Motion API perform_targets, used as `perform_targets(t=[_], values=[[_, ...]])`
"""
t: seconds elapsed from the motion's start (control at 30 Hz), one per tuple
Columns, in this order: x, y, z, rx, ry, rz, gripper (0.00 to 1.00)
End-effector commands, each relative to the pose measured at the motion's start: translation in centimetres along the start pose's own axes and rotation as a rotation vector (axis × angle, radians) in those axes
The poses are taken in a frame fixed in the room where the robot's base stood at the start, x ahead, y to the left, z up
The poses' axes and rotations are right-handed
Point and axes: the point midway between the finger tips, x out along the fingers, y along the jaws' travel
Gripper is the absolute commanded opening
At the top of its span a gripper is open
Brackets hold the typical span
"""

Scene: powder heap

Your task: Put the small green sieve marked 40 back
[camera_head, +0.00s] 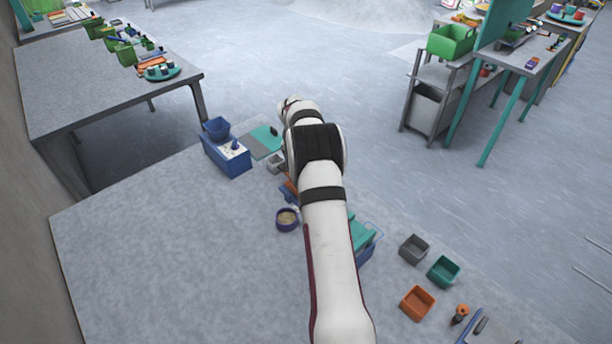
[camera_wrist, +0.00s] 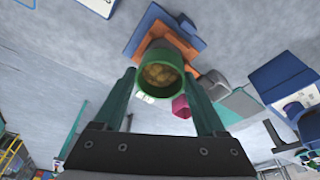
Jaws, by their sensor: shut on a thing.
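A small green round sieve (camera_wrist: 161,58) is between the two fingers of my gripper (camera_wrist: 162,84) in the wrist view. The gripper is shut on it. I look into its round opening, where a brownish-yellow patch shows; I cannot tell whether this is powder inside or something seen through the mesh. No number is readable on it. Behind it in that view is a blue and orange stand-like thing (camera_wrist: 152,24); I cannot tell whether the sieve touches it. In the head view my arm hides the gripper and the sieve.
A purple bowl with pale powder (camera_head: 287,226) stands left of my arm. A blue box (camera_head: 232,166) and teal mat (camera_head: 262,146) lie beyond it. Grey (camera_head: 414,258), teal (camera_head: 444,280) and orange (camera_head: 417,313) bins stand at right. The table's left part (camera_head: 150,260) is clear.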

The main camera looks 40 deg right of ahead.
Motion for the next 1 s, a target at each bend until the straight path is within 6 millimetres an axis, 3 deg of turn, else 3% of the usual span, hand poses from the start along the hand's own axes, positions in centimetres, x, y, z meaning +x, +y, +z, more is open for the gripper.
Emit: perform_targets(t=[0.43, 1.0], values=[[-0.8, 0.0, -0.2, 0.001, 0.001, 0.000, 0.36], [-3.9, 0.0, -1.0, 0.001, 0.002, 0.000, 0.36]])
